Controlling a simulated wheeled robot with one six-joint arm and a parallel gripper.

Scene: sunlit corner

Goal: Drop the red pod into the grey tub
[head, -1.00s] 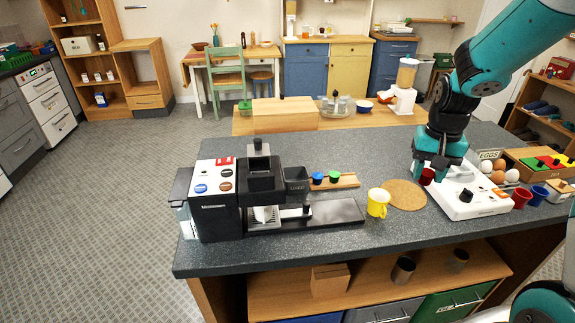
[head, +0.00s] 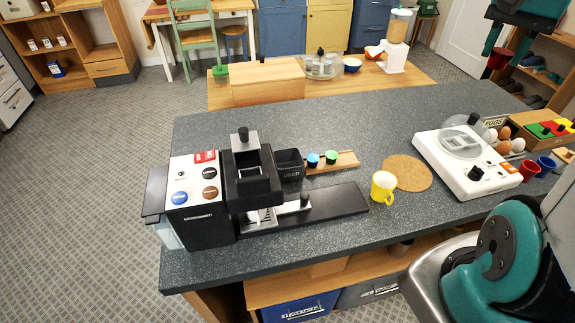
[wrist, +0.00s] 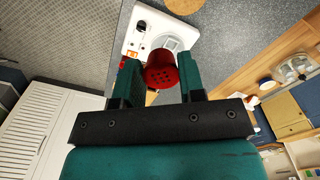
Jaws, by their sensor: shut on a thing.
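The red pod (wrist: 161,70), cup-shaped with small holes in its end, is between the two teal fingers of my gripper (wrist: 160,78) in the wrist view. In the head view my gripper (head: 499,46) is at the top right edge, shut on the red pod (head: 499,59), held up in the air beyond the counter's far right part. The dark grey tub (head: 291,174), marked USED, stands on the counter beside the coffee machine, far to the left of my gripper. Its inside looks dark.
The black and white coffee machine (head: 198,200) is left of the tub. A yellow mug (head: 383,187), cork mat (head: 407,173) and white egg cooker (head: 466,165) follow along the counter.

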